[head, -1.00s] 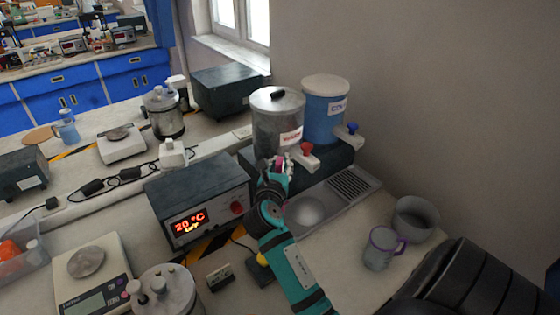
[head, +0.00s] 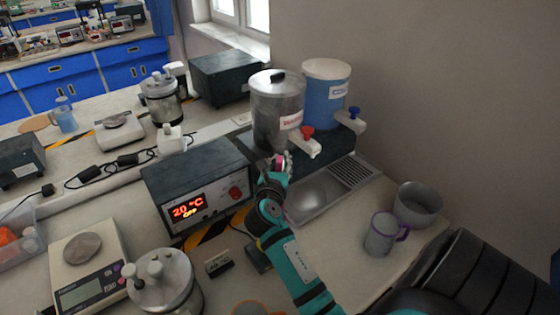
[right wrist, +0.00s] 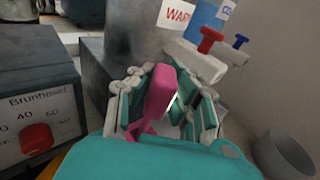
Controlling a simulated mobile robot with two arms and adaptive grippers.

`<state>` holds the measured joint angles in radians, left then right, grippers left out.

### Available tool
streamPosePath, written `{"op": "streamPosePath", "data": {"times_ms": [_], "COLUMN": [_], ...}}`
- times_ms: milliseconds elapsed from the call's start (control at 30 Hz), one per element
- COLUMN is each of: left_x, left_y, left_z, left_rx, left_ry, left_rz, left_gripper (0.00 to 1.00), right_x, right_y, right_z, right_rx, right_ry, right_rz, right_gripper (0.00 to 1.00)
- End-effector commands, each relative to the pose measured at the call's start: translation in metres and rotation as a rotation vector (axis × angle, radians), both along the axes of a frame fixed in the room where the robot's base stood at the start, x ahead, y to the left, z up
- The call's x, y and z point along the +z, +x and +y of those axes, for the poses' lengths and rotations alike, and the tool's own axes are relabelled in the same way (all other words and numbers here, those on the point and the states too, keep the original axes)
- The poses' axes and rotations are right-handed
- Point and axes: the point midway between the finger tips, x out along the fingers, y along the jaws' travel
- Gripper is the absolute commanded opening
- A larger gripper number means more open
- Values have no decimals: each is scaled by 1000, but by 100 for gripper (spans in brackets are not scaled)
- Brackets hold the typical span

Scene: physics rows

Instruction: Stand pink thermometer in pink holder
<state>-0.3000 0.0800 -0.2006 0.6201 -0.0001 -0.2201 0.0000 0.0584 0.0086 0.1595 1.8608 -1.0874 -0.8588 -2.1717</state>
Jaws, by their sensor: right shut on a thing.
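The pink thermometer (right wrist: 160,95) is between the fingers of my right gripper (right wrist: 165,100), which is shut on it in the right wrist view. Its thick pink part sticks up from the fingers, tilted, and its lower part is partly hidden. In the head view only a small bit of pink (head: 279,162) shows at my right gripper (head: 276,170). The gripper is in front of the steel urn and right of the temperature box. I cannot make out a pink holder in either view. My left gripper is not in view.
The temperature box (head: 198,180) reads 20 °C. A steel urn (head: 276,105) and blue urn (head: 327,95) with taps stand behind the gripper, above a sink (head: 315,195). A mug (head: 381,235) and grey bowl (head: 417,205) are at right. A scale (head: 85,270) is at left.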

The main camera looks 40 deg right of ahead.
Motion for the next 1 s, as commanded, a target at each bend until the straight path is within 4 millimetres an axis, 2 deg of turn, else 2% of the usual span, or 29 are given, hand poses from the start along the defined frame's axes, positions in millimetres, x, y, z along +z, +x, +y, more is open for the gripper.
{"op": "streamPosePath", "data": {"times_ms": [167, 200, 400, 767, 1000], "left_x": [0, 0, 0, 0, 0], "left_y": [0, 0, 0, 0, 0], "left_z": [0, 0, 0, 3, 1], "left_rx": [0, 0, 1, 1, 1], "left_ry": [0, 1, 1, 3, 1], "left_rz": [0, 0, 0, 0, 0], "left_gripper": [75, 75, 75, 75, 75], "right_x": [0, 0, 0, 1, 4], "right_y": [0, 0, 0, -4, -32], "right_z": [0, 0, 0, 6, 41], "right_rx": [0, 0, 0, 1, 2], "right_ry": [-1, -1, -1, -1, 2], "right_rz": [-1, -1, -1, 0, 0], "right_gripper": [0, 16, 40, 40, 40]}}
